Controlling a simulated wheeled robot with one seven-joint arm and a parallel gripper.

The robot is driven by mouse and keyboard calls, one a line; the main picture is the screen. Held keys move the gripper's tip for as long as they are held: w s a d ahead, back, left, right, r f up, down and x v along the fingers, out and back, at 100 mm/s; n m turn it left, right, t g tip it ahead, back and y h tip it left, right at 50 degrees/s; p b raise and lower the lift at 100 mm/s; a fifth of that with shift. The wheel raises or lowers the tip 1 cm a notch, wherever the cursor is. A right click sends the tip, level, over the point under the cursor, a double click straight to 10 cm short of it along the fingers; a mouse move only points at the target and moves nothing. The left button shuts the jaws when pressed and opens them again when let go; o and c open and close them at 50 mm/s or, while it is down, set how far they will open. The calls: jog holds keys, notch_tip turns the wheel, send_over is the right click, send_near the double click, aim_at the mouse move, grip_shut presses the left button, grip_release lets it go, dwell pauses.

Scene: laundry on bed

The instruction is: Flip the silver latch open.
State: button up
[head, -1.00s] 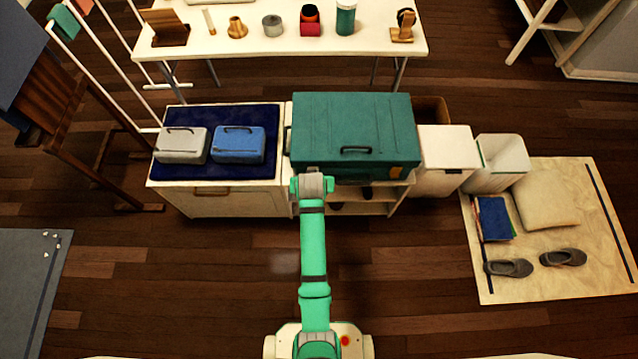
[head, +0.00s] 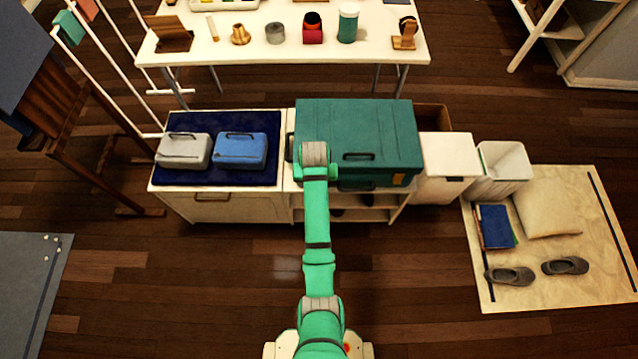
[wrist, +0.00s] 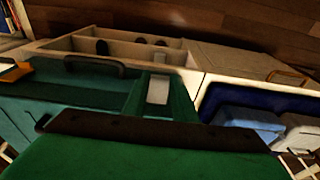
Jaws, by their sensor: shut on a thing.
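The teal suitcase (head: 360,125) lies on the white cabinet, with a dark handle and an orange tag on its front. My gripper (head: 314,160) is over the suitcase's front left part, its fingertips hidden from the head view. In the wrist view, the suitcase front (wrist: 60,90) fills the left. My gripper (wrist: 160,100) there is shut, with a dark bar across its base. A pale grey strip (wrist: 158,90) shows at the gripper's tip and looks like the silver latch. The exact contact is hard to see.
A grey case (head: 184,151) and a blue case (head: 240,151) lie on a navy mat left of the suitcase. A white bin (head: 448,155) stands to the right. A table (head: 290,40) with small objects is behind. The floor in front is clear.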

jog(key=shift+w, duration=0.1)
jog(key=o, duration=1.1)
jog(key=shift+d, duration=0.2)
jog(key=shift+c, duration=0.2)
notch_tip(320, 180, up, 11)
jog(key=s, duration=0.2)
jog(key=shift+a+f, duration=0.15)
jog(key=shift+a, duration=0.3)
